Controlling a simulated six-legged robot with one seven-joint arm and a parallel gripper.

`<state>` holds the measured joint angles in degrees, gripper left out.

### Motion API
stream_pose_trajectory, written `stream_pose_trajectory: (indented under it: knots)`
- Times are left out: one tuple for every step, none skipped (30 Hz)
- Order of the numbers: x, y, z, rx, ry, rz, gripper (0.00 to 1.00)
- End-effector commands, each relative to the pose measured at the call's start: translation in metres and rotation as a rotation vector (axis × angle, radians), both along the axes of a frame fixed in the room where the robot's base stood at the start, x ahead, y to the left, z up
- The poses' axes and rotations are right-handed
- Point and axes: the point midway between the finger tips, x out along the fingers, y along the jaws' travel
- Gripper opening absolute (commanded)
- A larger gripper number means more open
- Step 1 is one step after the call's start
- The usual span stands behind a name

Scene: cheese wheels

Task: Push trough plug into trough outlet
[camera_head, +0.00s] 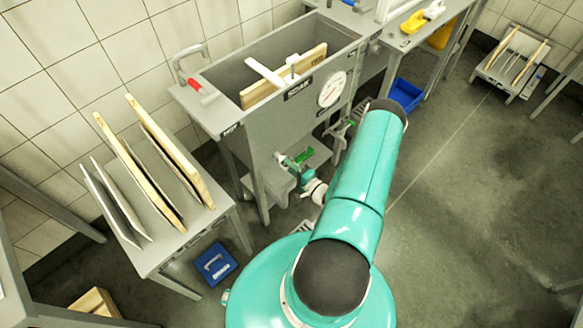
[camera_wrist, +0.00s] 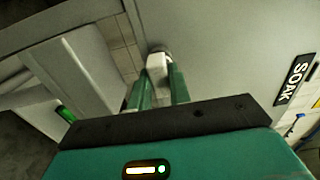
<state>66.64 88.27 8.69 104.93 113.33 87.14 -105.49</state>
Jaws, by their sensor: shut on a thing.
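The trough (camera_head: 255,128) is a grey metal tank marked SOAK, standing against the tiled wall. Its grey wall (camera_wrist: 215,45) fills the upper right of the wrist view. My gripper (camera_wrist: 160,78) has its two green fingers shut on a pale block, which I take to be the trough plug (camera_wrist: 157,63). A round grey piece, perhaps the outlet (camera_wrist: 160,48), shows at the plug's far end by the wall. I cannot tell whether the plug is inside it. In the head view my gripper (camera_head: 285,159) is small, low by the trough's front.
A wooden board and white bars lie in the trough. A side table (camera_head: 160,245) with upright boards stands at left. A blue box (camera_head: 215,264) is on the floor below, and a blue bin (camera_head: 406,95) is at right.

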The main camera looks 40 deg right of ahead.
Motion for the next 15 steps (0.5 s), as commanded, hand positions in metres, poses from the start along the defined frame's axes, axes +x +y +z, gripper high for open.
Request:
stream_pose_trajectory:
  knots:
    - [0.0014,0.0001,0.0001,0.000,0.000,0.000,0.00]
    - [0.0021,0.0002,0.0000,0.000,0.000,0.000,0.00]
    - [0.0029,0.0002,0.0000,0.000,0.000,0.000,0.00]
    - [0.0036,0.0002,0.0000,0.000,0.000,0.000,0.00]
    - [0.0043,0.0002,-0.0001,0.000,0.000,0.000,0.00]
    - [0.0051,0.0002,-0.0001,0.000,0.000,0.000,0.00]
    - [0.0058,0.0003,-0.0001,0.000,0.000,0.000,0.00]
    - [0.0065,0.0003,-0.0002,0.000,0.001,0.000,0.00]
    - [0.0073,0.0003,-0.0002,0.000,0.001,0.000,0.00]
    - [0.0080,0.0003,-0.0003,0.000,0.001,0.000,0.00]
    - [0.0087,0.0004,-0.0003,0.000,0.001,0.000,0.00]
    - [0.0095,0.0005,-0.0003,0.000,0.001,0.000,0.00]
    - [0.0102,0.0005,-0.0003,0.000,0.001,0.000,0.00]
    - [0.0109,0.0005,-0.0003,0.000,0.001,0.000,0.00]
    - [0.0110,0.0005,-0.0003,0.000,0.001,0.000,0.23]
